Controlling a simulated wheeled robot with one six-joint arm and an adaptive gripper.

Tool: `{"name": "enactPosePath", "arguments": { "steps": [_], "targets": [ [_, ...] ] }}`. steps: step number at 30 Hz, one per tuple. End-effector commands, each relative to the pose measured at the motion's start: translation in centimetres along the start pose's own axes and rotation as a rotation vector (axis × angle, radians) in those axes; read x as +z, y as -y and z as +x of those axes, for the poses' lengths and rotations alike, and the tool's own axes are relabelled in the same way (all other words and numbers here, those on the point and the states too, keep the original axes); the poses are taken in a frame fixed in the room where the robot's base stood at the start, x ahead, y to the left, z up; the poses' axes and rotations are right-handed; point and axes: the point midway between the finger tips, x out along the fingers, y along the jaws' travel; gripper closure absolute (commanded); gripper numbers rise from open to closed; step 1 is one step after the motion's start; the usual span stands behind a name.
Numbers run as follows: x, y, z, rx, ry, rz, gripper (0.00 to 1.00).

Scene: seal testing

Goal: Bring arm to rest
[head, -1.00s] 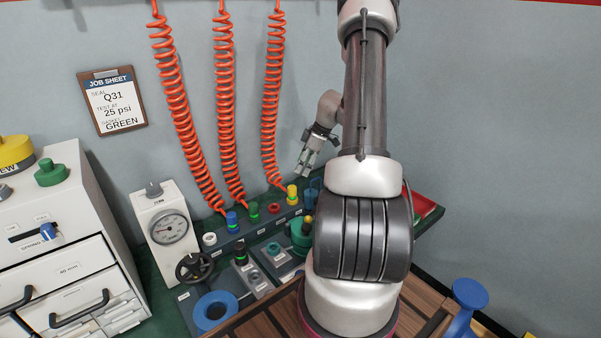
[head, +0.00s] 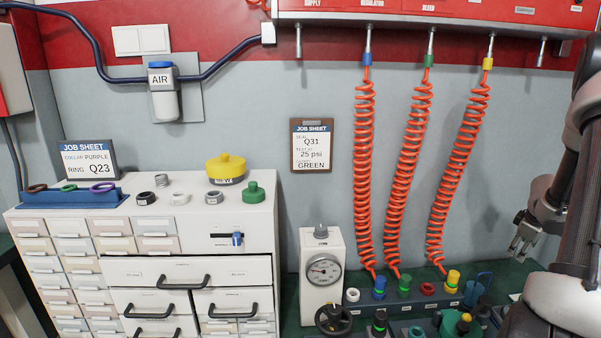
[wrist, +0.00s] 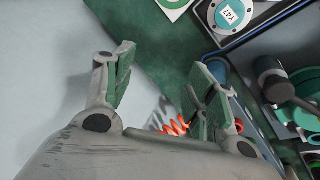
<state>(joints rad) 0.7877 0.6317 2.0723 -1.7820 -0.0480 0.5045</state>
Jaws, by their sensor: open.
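My gripper (head: 523,246) is at the right edge of the head view, above the back right part of the green bench. In the wrist view my gripper (wrist: 160,90) has its two fingers spread apart, with nothing between them. Beneath it are the green bench surface (wrist: 160,50) and the pale wall. My arm's large links cover the right edge of the head view and hide part of the bench there.
Orange coiled hoses (head: 364,180) run down to coloured fittings along the bench. A gauge box (head: 321,272) stands left of them, beside a white drawer cabinet (head: 150,245). A job sheet (head: 312,146) hangs on the wall. A green-bodied fixture (wrist: 295,95) lies right of my gripper.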

Motion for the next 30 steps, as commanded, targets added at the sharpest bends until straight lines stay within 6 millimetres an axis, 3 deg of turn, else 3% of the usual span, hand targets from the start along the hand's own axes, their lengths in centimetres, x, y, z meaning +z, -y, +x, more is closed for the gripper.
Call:
{"name": "enactPosePath", "arguments": {
  "steps": [3, 5, 7, 11, 15, 21, 24, 27, 30],
  "targets": [
    [3.3, -2.1, -6.3, 0.124, 0.158, 0.146, 0.44],
    [4.7, -1.7, -10.0, 0.158, 0.232, 0.225, 0.44],
    [6.1, 0.0, -14.4, 0.17, 0.307, 0.318, 0.44],
    [7.2, 5.5, -21.6, 0.126, 0.389, 0.471, 0.44],
    [6.9, 13.1, -27.7, 0.018, 0.398, 0.592, 0.44],
    [4.9, 23.8, -34.1, -0.166, 0.294, 0.682, 0.44],
    [3.6, 27.7, -36.6, -0.235, 0.197, 0.694, 0.44],
    [2.4, 29.9, -38.6, -0.261, 0.083, 0.67, 0.44],
    [1.6, 30.5, -40.3, -0.251, -0.01, 0.621, 0.44]
  ]
}}
